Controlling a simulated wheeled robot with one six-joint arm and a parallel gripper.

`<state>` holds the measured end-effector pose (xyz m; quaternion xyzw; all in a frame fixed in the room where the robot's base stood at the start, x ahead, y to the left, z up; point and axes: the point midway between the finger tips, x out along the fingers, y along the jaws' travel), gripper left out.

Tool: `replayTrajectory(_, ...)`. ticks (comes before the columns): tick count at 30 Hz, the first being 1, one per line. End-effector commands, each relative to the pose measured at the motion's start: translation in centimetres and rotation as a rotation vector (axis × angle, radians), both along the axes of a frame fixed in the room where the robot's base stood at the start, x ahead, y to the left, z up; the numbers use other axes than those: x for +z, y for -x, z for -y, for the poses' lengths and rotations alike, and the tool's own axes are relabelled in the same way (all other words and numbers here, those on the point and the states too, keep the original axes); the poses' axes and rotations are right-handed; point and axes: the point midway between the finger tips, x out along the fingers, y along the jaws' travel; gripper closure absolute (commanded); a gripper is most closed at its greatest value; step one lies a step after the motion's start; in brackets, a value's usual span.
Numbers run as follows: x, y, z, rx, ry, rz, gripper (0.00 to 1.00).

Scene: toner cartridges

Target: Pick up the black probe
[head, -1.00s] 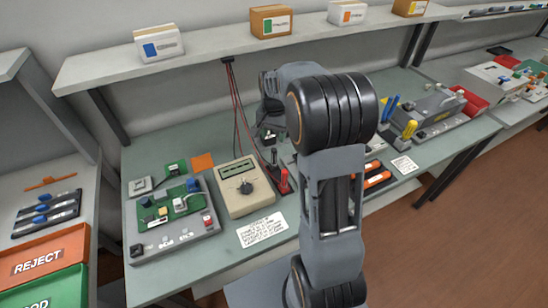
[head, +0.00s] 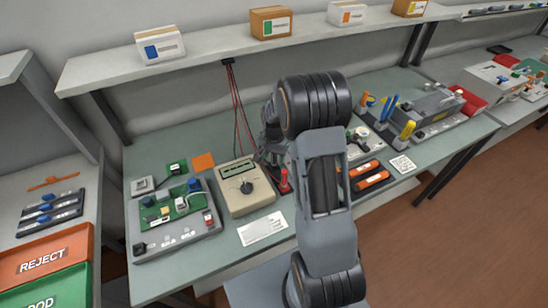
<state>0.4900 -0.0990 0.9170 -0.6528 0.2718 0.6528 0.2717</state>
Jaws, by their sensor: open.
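A red probe (head: 284,181) stands upright at the right side of the beige meter (head: 246,186). The black probe's place is just behind the red one, where my dark gripper now covers it. I cannot tell the black probe apart from the gripper there. My gripper (head: 269,154) is low behind the red probe, pointing down and partly hidden by my own arm. It is open, but its fingertips are hard to make out, and I cannot tell whether they are around the probe or touching it.
Thin leads (head: 236,105) hang from the shelf (head: 210,58) behind the meter. A green circuit board fixture (head: 174,221) is at the left. Orange-handled tools (head: 371,178) and a grey machine (head: 432,110) are at the right. A white card (head: 262,229) lies in front.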

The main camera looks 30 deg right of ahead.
Motion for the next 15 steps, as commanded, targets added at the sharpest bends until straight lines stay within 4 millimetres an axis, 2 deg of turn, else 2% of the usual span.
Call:
replayTrajectory(6, -0.06, -0.01, -0.01, 0.0, 0.0, 0.0, 0.47)
replayTrajectory(15, -0.04, -0.01, -0.01, 0.0, 0.0, 0.0, 0.76)
